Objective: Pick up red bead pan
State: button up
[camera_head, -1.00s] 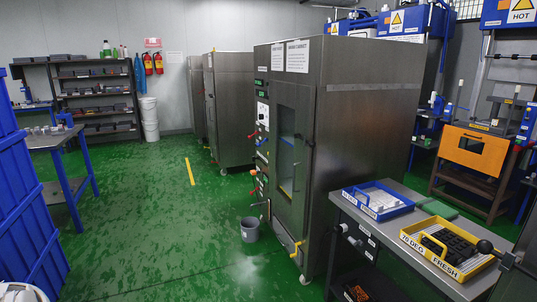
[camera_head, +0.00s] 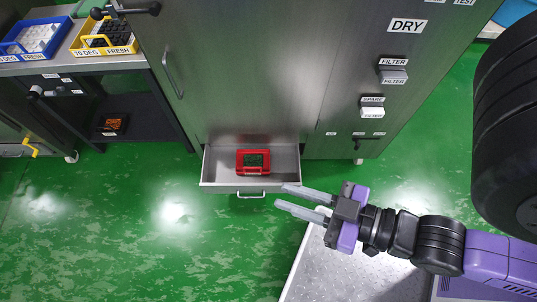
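The red bead pan (camera_head: 240,170) sits inside the pulled-out drawer (camera_head: 292,163) at the bottom of a steel cabinet. It is a red frame with dark green contents in its middle. My gripper (camera_head: 279,197) comes in from the right, with its two pale fingers spread apart and nothing between them. In the picture its fingertips lie just below and right of the pan, near the drawer's front edge. I cannot tell how high they are above the drawer.
The steel cabinet (camera_head: 235,80) stands behind the drawer. A bench at the upper left holds a yellow tray (camera_head: 92,43) and a blue tray (camera_head: 20,51). An orange-filled tray (camera_head: 112,125) sits on its lower shelf. Green floor (camera_head: 150,220) is open in front.

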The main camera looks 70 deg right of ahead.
aim_at(253, 160)
jog(key=k+l+z, duration=0.1)
jog(key=k+l, duration=0.15)
jog(key=k, duration=0.25)
jog(key=k+l, duration=0.25)
jog(key=k, duration=0.25)
jog(key=k+j+z, duration=0.05)
